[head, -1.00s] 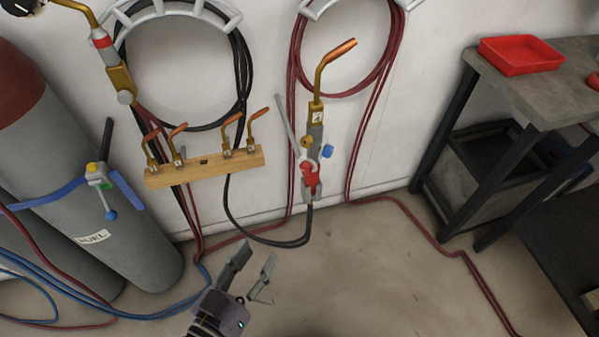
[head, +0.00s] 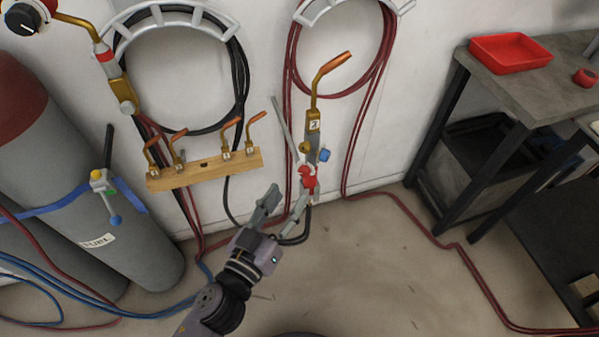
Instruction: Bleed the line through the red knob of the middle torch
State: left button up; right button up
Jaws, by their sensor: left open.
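The middle torch (head: 313,125), tagged 2, hangs upright against the wall with its copper tip bent up to the right. Its red knob (head: 307,178) sits low on the body, and a blue knob (head: 324,155) sits higher on its right side. My left gripper (head: 287,197) is open and empty, just below and left of the red knob in the picture. Its right finger overlaps the torch's lower end; I cannot tell whether they touch. My right gripper is not in view.
A wooden rack (head: 204,168) with several copper tips is on the wall to the left. A red tray (head: 510,53) lies on a workbench at right. Hoses cross the floor.

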aim_at(303, 174)
pick_arm(q)
jog(key=p+x, duration=0.1)
jog(key=x, duration=0.5)
jog(key=shift+w+d, duration=0.1)
jog(key=shift+w, duration=0.15)
jog(key=shift+c, duration=0.4)
grip_shut()
